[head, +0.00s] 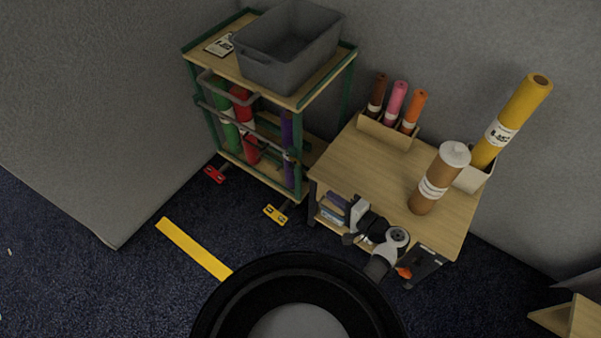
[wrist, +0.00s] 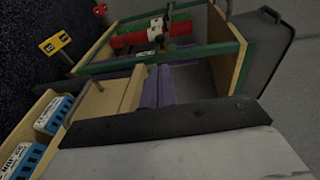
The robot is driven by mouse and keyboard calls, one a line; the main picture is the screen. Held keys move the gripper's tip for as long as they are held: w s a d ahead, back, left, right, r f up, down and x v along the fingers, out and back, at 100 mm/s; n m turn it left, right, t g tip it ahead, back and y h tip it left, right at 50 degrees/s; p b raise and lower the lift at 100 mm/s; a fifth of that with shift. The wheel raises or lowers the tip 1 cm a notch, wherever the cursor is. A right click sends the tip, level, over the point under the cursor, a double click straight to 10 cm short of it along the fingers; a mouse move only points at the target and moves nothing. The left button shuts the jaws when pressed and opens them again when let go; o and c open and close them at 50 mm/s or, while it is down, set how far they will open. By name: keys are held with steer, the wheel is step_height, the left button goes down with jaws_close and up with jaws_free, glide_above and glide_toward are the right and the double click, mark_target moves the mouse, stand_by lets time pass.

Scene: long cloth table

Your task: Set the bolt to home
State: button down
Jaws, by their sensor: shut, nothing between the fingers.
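Several cloth bolts are in view, and I cannot tell which one the task means. A tan bolt (head: 437,180) with a white cap and band stands upright on the wooden table. A green bolt (head: 228,128), a red bolt (head: 245,135) and a purple bolt (head: 287,150) stand in the green-framed cart; the red (wrist: 140,39) and purple (wrist: 152,88) ones show in the wrist view. My gripper (head: 355,208) is shut and empty, near the table's front left edge, apart from the bolts.
A wooden rack (head: 387,131) holds brown, pink and orange rolls at the table's back. A grey bin (head: 268,68) sits on the cart. Blue-and-white boxes (wrist: 53,115) lie on the table's shelf. Yellow tape (head: 193,248) marks open floor at left; grey walls stand behind.

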mark_target(292, 169)
steer(key=p+x, duration=0.1)
steer(key=x, duration=1.3)
steer(key=shift+r+p, duration=0.1)
steer(key=shift+p, duration=0.2)
steer(key=shift+w+a, duration=0.1)
steer(key=shift+w+a+b, duration=0.35)
steer(key=shift+w+a, duration=0.05)
steer(key=shift+a, duration=0.2)
steer(key=shift+w+a+b, duration=0.3)
steer(key=shift+w+a, duration=0.15)
steer(key=shift+a, duration=0.15)
steer(key=shift+w+a, duration=0.15)
steer(key=shift+r, duration=0.1)
